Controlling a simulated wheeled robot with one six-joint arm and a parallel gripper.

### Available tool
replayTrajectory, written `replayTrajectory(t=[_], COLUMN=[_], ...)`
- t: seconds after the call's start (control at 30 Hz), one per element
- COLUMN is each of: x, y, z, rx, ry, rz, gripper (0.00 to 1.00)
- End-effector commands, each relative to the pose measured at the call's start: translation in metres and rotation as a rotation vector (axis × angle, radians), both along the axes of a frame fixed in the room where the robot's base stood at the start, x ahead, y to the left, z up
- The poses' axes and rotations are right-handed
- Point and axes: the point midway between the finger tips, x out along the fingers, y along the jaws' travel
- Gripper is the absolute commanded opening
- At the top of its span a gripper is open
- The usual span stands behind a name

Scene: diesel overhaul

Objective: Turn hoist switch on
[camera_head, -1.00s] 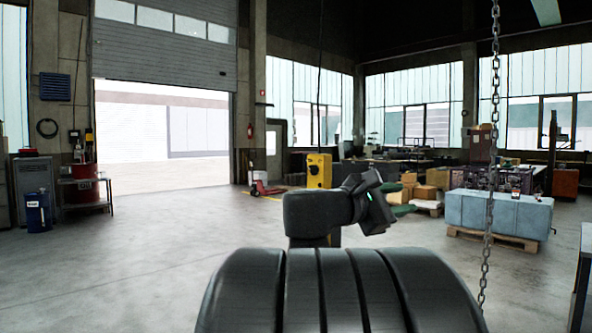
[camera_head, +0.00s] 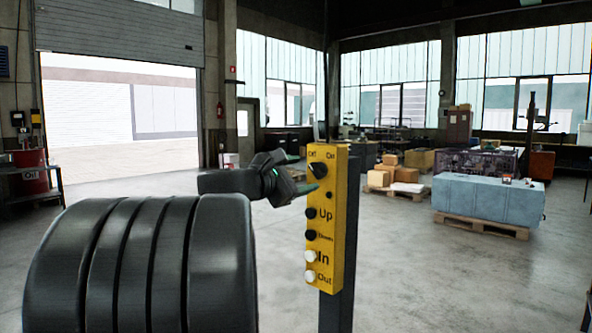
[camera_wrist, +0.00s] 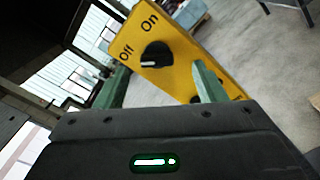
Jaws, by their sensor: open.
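The yellow hoist control box (camera_head: 321,230) stands upright on a dark post, right of centre in the head view. Its black rotary switch (camera_head: 317,169) is near the top, below the Off and On labels. In the wrist view the switch (camera_wrist: 154,56) shows close up, with its white mark on the side towards the Off label. My gripper (camera_head: 300,173) is open beside the top of the box. In the wrist view its green fingers (camera_wrist: 162,70) are apart, one to each side of the switch and nearer the camera. I cannot tell whether they touch the box.
Below the switch are black Up and Down buttons (camera_head: 311,224) and white In and Out buttons (camera_head: 310,266). A blue-grey block (camera_head: 488,198) on a pallet stands at the right, with cardboard boxes (camera_head: 418,160) behind. The floor between is clear.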

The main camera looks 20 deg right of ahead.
Motion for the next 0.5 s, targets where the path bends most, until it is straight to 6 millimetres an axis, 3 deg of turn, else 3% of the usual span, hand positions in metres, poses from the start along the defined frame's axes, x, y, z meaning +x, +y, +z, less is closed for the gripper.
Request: replayTrajectory(t=[0.2,0.5], x=[0.019,0.029], y=[-0.034,-0.05], z=[0.001,0.0], rx=[0.0,0.001], ry=[0.001,-0.001], rz=[-0.004,0.001], gripper=[0.64,0.64])
